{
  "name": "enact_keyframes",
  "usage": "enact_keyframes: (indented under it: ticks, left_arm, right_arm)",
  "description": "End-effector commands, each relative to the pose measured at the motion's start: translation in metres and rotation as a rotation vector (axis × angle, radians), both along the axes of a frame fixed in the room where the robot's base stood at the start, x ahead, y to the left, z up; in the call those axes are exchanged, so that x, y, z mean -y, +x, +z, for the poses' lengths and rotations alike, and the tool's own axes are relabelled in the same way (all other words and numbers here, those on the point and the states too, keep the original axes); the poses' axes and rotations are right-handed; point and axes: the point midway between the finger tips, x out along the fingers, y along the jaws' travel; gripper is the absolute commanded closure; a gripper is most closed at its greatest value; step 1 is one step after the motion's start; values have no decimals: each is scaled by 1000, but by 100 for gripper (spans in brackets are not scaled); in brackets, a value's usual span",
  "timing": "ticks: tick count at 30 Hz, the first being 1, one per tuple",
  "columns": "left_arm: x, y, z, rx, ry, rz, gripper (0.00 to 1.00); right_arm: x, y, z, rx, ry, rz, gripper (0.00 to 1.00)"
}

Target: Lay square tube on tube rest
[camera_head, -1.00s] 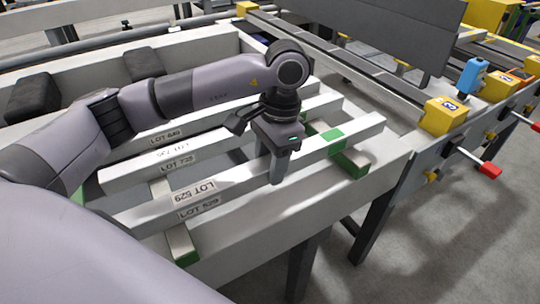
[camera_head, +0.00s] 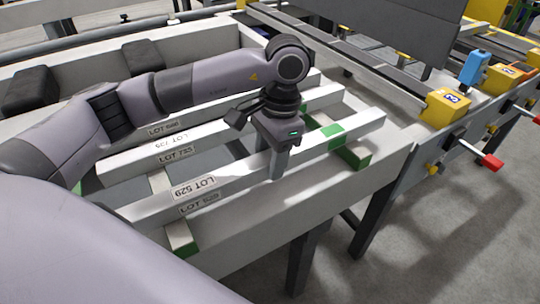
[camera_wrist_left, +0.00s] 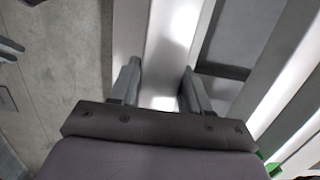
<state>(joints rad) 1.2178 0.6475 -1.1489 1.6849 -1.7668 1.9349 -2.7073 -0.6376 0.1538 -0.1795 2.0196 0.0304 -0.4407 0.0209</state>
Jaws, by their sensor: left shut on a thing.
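A long pale square tube (camera_head: 235,181) marked LOT 529 lies slanting across the front of the frame, with a green band near its far right end. My left gripper (camera_head: 279,165) points down and is shut on this tube, right of its label. In the left wrist view the tube (camera_wrist_left: 172,45) runs between the two fingers (camera_wrist_left: 160,92). Under the tube are the crossbars of the tube rest, with a green end at right (camera_head: 355,160) and another at left (camera_head: 186,250). I cannot tell whether the tube touches them. My right gripper is not in view.
Other labelled tubes (camera_head: 205,142) lie behind, roughly parallel. Two dark blocks (camera_head: 30,90) stand at the back left. A yellow block (camera_head: 445,108) and a red-tipped handle (camera_head: 491,162) stand on the right. Bare floor lies right of the front edge.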

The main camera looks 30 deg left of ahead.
Motion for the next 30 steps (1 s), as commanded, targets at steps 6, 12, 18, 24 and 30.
enact_keyframes:
  ticks: [6,12,18,24,30]
  left_arm:
    - [0,1,-1,4,-1,0,37]
    - [0,0,-2,2,-1,0,23]
    - [0,0,-3,-2,1,0,23]
    - [2,5,26,6,-1,2,23]
    - [4,8,58,5,0,1,23]
  right_arm:
    - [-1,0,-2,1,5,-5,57]
    - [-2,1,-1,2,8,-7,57]
    - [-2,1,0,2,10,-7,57]
    - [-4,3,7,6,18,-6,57]
    - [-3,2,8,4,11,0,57]
